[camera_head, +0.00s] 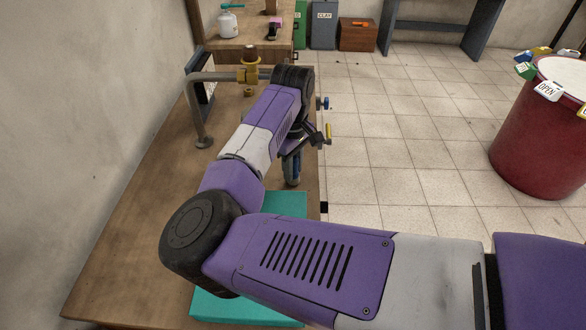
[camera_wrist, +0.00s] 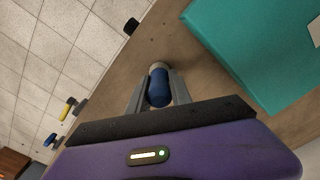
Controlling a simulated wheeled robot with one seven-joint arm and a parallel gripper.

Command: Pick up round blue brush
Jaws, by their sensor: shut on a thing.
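The round blue brush (camera_wrist: 158,88) shows in the wrist view as a blue rounded body with a pale tan end. It sits between the two grey fingers of my gripper (camera_wrist: 157,92), which are shut on it. Brown wood of the workbench (camera_wrist: 200,70) lies behind it. I cannot tell whether the brush touches the wood. In the head view my gripper (camera_head: 293,168) is near the bench's right edge, partly covered by my arm, and the brush is not clear there.
A teal block (camera_head: 240,309) lies on the bench beside my gripper. A bent grey pipe with a brass valve (camera_head: 250,70) stands behind. Blue and yellow knobs (camera_head: 328,132) stick out at the bench edge. A red drum (camera_head: 540,140) stands right, with open tiled floor between.

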